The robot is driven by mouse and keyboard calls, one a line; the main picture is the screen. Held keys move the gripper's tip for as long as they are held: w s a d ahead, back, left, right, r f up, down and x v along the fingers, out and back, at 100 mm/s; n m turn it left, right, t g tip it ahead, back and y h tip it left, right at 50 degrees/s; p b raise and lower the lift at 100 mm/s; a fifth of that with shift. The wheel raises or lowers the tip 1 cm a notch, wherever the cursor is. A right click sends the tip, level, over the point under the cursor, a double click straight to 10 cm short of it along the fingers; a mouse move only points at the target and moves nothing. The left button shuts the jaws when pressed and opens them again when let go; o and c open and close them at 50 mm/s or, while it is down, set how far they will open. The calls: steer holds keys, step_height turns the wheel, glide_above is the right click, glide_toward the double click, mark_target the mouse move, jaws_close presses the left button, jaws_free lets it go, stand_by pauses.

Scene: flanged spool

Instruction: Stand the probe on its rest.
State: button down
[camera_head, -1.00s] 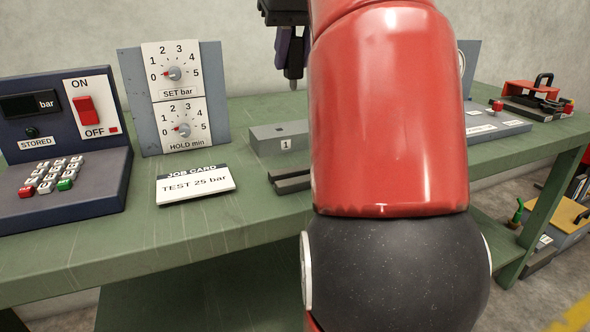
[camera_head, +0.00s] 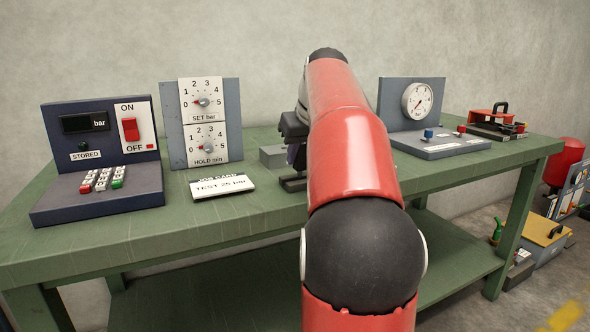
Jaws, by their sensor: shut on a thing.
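My gripper (camera_head: 296,157) is at the middle of the bench, pointing down, partly hidden behind my red arm. Its dark fingers are low, beside the grey block (camera_head: 272,157) on the bench top. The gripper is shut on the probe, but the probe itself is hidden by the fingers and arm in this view. The grey block is also partly covered by my arm, and I cannot tell whether the probe touches it. Dark low rails (camera_head: 292,184) lie in front of the block.
A panel with two dials (camera_head: 205,125), a job card (camera_head: 222,187) and a keypad console (camera_head: 98,160) stand to the left. The green bench front (camera_head: 150,232) is clear.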

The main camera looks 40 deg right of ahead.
steer(key=shift+w+f+b, duration=0.1)
steer(key=shift+f+b, duration=0.3)
steer(key=shift+f, duration=0.7)
steer(key=c, duration=1.2)
jaws_free()
steer(key=shift+r, duration=0.1)
steer(key=shift+r, duration=0.5)
steer(key=p+v, duration=0.3)
steer(key=v, duration=0.8)
steer(key=shift+s, duration=0.3)
steer(key=shift+r, duration=0.1)
